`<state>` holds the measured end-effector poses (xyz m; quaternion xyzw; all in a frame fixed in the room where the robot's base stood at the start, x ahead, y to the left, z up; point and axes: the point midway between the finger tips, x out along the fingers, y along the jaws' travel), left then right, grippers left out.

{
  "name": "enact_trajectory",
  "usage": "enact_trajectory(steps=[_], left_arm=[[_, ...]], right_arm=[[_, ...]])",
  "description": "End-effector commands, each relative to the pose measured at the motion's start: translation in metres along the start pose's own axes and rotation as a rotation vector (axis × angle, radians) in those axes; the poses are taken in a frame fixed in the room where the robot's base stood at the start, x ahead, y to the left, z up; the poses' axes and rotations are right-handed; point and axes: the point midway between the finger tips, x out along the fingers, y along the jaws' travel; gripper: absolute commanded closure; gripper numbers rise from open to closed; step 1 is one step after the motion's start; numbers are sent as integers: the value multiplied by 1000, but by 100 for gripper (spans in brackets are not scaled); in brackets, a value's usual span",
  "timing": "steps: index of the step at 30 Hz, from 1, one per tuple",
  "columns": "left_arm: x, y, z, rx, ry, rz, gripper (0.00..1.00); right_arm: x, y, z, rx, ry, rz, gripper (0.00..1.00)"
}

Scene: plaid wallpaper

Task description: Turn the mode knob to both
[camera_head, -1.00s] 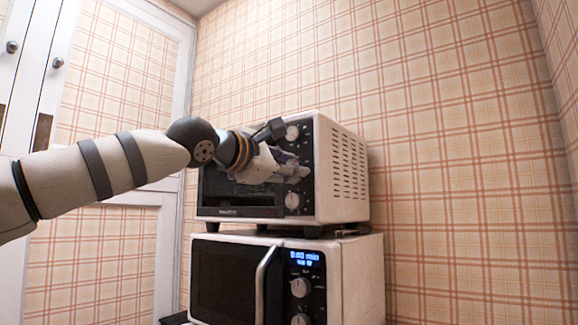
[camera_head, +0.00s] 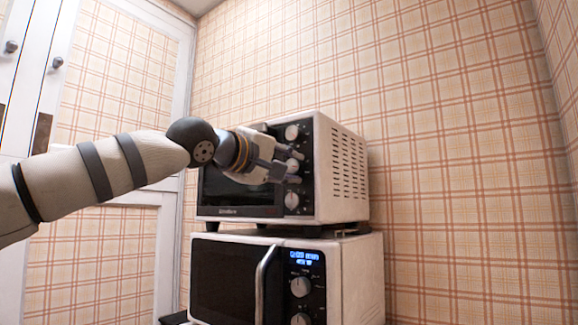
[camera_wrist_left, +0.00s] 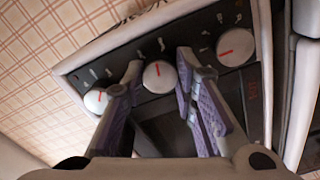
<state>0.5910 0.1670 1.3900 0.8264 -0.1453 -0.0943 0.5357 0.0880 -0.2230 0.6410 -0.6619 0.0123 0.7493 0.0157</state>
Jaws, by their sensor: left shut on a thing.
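A toaster oven (camera_head: 345,175) stands on top of a microwave and has three round white knobs in a column on its black front panel. My left gripper (camera_head: 296,167) is at the middle knob (camera_head: 293,163), one finger on each side, and is shut on it. In the left wrist view, this middle knob (camera_wrist_left: 160,77) lies between the fingertips of my left gripper (camera_wrist_left: 158,80), with a red pointer line on its face. The top knob (camera_wrist_left: 96,101) and bottom knob (camera_wrist_left: 236,47) are outside the fingers. The panel labels are too small to read. My right gripper is not in view.
The microwave (camera_head: 355,275) below has a lit blue display, its own knobs and a door handle (camera_head: 266,285) sticking out. A white panelled door (camera_head: 115,130) is at the left. A plaid wall is behind, with free room right of the appliances.

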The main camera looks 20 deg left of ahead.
Motion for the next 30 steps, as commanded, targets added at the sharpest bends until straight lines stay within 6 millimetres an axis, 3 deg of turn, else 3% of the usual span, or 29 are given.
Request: enact_trajectory(steps=[30], left_arm=[[0, 0, -1, 955, 1, 1, 100]], right_arm=[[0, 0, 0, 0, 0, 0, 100]])
